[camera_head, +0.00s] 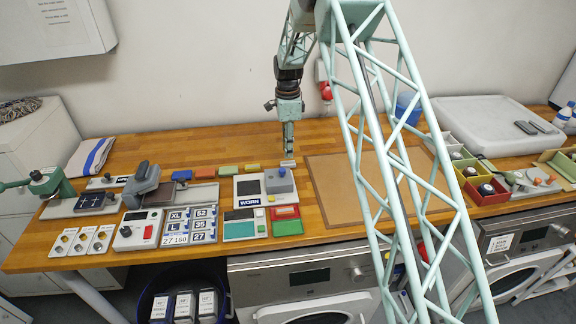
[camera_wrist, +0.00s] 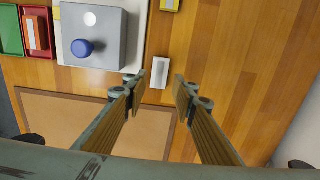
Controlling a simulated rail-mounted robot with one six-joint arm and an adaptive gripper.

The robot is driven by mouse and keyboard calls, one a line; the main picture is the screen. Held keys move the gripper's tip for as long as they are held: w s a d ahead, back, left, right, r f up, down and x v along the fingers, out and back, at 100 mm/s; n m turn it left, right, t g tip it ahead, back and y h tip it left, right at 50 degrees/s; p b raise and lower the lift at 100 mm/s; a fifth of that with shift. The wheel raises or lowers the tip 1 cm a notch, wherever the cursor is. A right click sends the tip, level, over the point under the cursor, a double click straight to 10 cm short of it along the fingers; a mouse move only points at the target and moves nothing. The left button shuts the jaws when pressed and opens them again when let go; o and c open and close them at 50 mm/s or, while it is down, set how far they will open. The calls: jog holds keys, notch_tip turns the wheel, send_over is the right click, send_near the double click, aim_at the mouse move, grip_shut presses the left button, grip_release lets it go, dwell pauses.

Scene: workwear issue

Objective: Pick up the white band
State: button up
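The white band (camera_wrist: 160,73) is a small white block lying flat on the wooden counter. In the wrist view it is just beyond the gap between the fingertips of my gripper (camera_wrist: 160,82). My gripper is open, with one finger on each side of the gap and nothing held. In the head view the white band (camera_head: 288,163) lies right below my gripper (camera_head: 288,147), which points down. Whether the fingers are level with the band or above it, I cannot tell.
A grey box with a blue knob (camera_wrist: 108,35) stands close to the left finger in the wrist view. A brown mat (camera_head: 345,190) lies to the band's right in the head view. More coloured bands, a green one (camera_head: 228,171) among them, lie left of it.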

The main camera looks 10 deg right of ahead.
aim_at(288, 163)
jog(key=shift+f, duration=0.45)
jog(key=shift+f, duration=2.6)
jog(key=shift+c, duration=0.5)
jog(key=c, duration=0.4)
jog(key=shift+o, duration=0.2)
notch_tip(288, 163, up, 10)
